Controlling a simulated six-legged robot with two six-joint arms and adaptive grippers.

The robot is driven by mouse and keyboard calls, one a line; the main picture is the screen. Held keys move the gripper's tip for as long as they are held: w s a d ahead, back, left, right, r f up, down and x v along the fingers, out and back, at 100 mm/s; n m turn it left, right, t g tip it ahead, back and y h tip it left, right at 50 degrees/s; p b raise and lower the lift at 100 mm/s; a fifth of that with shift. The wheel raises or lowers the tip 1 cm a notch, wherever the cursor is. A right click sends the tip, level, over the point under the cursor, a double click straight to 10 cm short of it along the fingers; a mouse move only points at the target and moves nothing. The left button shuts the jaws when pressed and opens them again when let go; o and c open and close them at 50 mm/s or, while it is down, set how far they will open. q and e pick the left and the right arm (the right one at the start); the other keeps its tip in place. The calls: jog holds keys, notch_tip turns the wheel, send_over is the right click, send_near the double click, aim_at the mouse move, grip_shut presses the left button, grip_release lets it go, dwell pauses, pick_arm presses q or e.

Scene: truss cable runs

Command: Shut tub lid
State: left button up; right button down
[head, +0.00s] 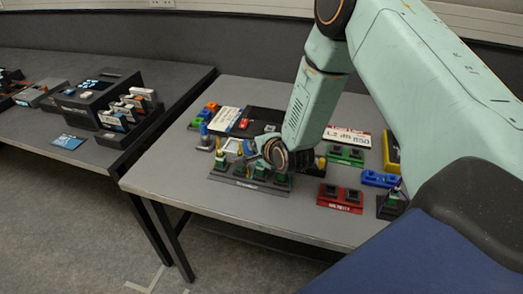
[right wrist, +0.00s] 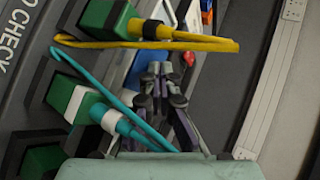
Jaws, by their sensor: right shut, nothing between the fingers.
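My right gripper (head: 247,153) reaches in from the right over the table, just above a dark plug rack. In the right wrist view its fingers (right wrist: 160,78) are together with nothing between them. A small pale and blue box-like thing (head: 233,146) stands just behind the gripper in the head view. It may be the tub, but I cannot tell whether its lid is open. The gripper and wrist partly hide this area. My left gripper is not in view.
The dark rack (head: 245,183) holds green plugs with a yellow cable (right wrist: 190,43) and a teal cable (right wrist: 130,115) close to my fingers. A red block (head: 340,198), green block (head: 345,155) and blue block (head: 379,179) stand right. Another bench with dark equipment (head: 90,95) is left.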

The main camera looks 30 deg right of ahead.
aim_at(240, 152)
jog(key=w+a+b, duration=0.1)
jog(key=w, duration=0.1)
jog(key=w+a+b, duration=0.1)
jog(key=w+a, duration=0.1)
jog(key=shift+a+f, duration=0.1)
jog(key=shift+f, duration=0.1)
jog(key=shift+s+r, duration=0.15)
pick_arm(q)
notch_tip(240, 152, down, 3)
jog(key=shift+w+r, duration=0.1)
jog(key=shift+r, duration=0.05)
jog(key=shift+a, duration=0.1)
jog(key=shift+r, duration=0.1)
pick_arm(e)
jog(key=shift+r, duration=0.1)
